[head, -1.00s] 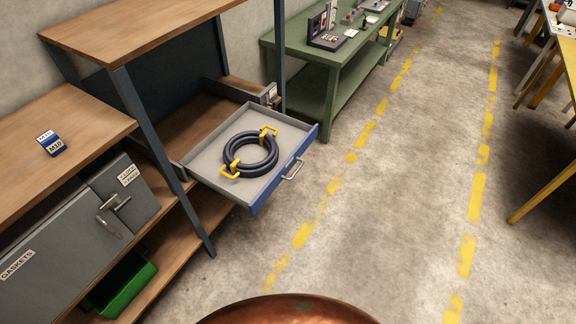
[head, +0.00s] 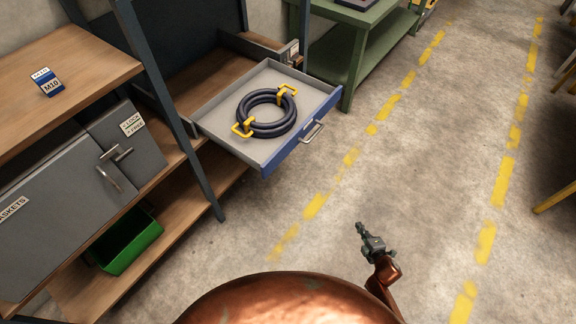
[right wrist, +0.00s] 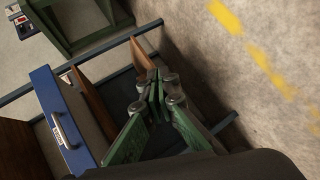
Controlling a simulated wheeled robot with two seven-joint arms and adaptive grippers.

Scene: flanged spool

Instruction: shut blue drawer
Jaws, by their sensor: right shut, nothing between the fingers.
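The blue-fronted drawer (head: 272,158) stands pulled out of the shelf unit, with a metal handle (head: 312,132) on its front. A dark coiled ring with yellow clips (head: 268,112) lies inside it. My right gripper (head: 362,232) is shut and empty, to the right of and nearer than the drawer, apart from it. In the right wrist view the gripper's fingers (right wrist: 157,88) are together, and the blue drawer front (right wrist: 62,125) shows at the left with its handle. My left gripper is not in view.
A grey cabinet (head: 60,205) and a green bin (head: 128,240) are on the shelf unit at left. A shelf post (head: 185,140) stands beside the drawer's near side. A green workbench (head: 350,50) is behind. The concrete floor right of the drawer is clear.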

